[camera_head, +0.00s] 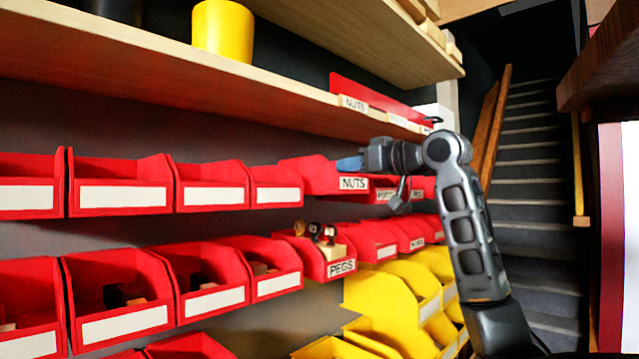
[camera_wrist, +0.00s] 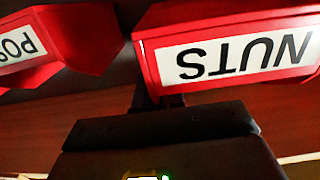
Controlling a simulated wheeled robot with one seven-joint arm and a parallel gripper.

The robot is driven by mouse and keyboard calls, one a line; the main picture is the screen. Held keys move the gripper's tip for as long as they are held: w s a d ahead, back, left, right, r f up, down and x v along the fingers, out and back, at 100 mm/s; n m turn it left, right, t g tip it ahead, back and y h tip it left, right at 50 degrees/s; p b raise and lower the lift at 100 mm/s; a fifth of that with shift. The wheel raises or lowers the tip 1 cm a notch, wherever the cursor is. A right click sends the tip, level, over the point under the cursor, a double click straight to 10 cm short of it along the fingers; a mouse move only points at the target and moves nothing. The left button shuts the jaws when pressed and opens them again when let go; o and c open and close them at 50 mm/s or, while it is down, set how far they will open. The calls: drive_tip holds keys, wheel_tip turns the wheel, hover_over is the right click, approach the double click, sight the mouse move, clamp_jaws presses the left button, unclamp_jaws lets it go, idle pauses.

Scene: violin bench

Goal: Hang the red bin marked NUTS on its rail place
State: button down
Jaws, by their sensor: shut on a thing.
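The red bin marked NUTS (camera_head: 318,178) is at the right of the upper row of red bins in the head view, its white label facing out. My gripper (camera_head: 350,163) reaches it from the right, with its bluish fingertips at the bin's upper edge, shut on it. In the wrist view the NUTS bin (camera_wrist: 152,62) appears upside down, just beyond my dark gripper (camera_wrist: 160,125). Whether the bin's back touches the rail is hidden.
A plain-labelled red bin (camera_head: 275,187) is left of it, and a lettered red bin (camera_head: 393,183) is close on its right. The PEGS bin (camera_head: 311,254) hangs below. Above, a wooden shelf (camera_head: 170,75) carries a red strip (camera_head: 375,97) with a NUTS tag.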

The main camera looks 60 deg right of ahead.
drive_tip(key=shift+p+x, duration=0.4)
drive_tip(key=shift+x, duration=1.2)
idle(1.7)
drive_tip(key=shift+f+b, duration=0.5)
drive_tip(key=shift+f, duration=0.35)
idle(0.6)
drive_tip(key=c, duration=1.2)
unclamp_jaws()
drive_tip(key=shift+o, duration=0.2)
drive_tip(key=b+v, duration=0.1)
drive_tip(key=v, duration=0.6)
drive_tip(key=shift+s+a+b, duration=0.1)
drive_tip(key=shift+s+b, duration=0.2)
drive_tip(key=shift+s, duration=0.1)
